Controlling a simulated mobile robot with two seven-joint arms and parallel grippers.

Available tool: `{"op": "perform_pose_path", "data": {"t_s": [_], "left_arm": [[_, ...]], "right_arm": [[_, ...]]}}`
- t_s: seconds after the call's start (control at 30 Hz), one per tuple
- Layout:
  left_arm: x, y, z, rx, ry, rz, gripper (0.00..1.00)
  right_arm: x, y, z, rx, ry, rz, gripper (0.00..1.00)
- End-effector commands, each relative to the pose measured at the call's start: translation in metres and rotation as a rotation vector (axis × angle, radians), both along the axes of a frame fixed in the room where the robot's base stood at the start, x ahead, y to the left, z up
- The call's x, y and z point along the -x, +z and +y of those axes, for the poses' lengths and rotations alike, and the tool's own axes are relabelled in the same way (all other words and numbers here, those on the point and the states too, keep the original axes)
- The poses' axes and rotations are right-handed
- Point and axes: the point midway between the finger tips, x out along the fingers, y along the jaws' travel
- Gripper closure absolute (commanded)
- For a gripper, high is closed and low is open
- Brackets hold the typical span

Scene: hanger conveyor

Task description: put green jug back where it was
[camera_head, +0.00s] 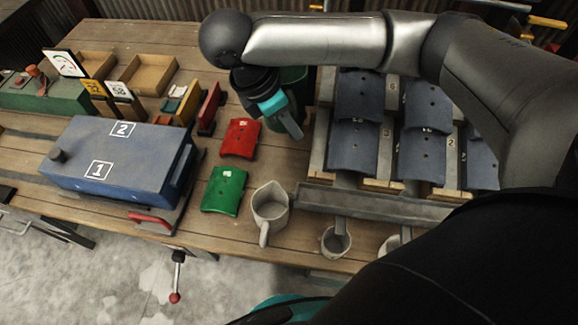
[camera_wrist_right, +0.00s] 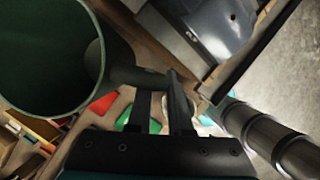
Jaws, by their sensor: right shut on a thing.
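The green jug (camera_head: 296,78) is at the back middle of the table, largely hidden behind my right arm and gripper in the head view. In the right wrist view the jug (camera_wrist_right: 40,60) shows its round open mouth at the left, with its handle (camera_wrist_right: 132,75) pointing toward the fingers. My right gripper (camera_head: 290,127) is shut on the jug's handle; its dark fingers also show in the wrist view (camera_wrist_right: 160,105). I cannot tell whether the jug's base touches the table. My left gripper is not in view.
A red tile (camera_head: 240,138) and a green tile (camera_head: 224,190) lie left of the gripper. A grey jug (camera_head: 270,205) stands at the front. Racks of dark curved tiles (camera_head: 353,148) are close on the right. A blue case (camera_head: 115,160) is at left.

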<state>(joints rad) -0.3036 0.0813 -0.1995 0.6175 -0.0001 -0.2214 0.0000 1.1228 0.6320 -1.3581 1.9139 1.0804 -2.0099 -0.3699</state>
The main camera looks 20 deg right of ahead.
Motion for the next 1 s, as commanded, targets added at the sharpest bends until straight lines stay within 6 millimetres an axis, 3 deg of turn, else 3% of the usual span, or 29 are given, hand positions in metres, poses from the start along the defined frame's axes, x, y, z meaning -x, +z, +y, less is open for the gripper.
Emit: {"op": "perform_pose_path", "data": {"t_s": [0.03,0.1,0.33,0.63,0.83,1.0], "left_arm": [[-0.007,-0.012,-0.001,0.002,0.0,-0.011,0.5],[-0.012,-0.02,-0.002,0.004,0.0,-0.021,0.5],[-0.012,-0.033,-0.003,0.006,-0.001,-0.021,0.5],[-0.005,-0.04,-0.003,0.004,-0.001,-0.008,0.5],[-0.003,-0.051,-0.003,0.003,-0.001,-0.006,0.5],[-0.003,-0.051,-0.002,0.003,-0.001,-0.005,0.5]], "right_arm": [[0.001,-0.021,0.0,-0.001,-0.001,0.004,1.0],[0.001,-0.04,0.0,-0.001,-0.001,0.004,1.0],[0.0,-0.09,0.0,0.001,0.001,0.001,1.0],[0.0,-0.114,0.0,0.001,0.001,0.0,1.0],[0.0,-0.145,0.0,0.001,0.002,0.0,1.0],[0.0,-0.148,0.0,0.0,0.002,-0.002,1.0]]}}
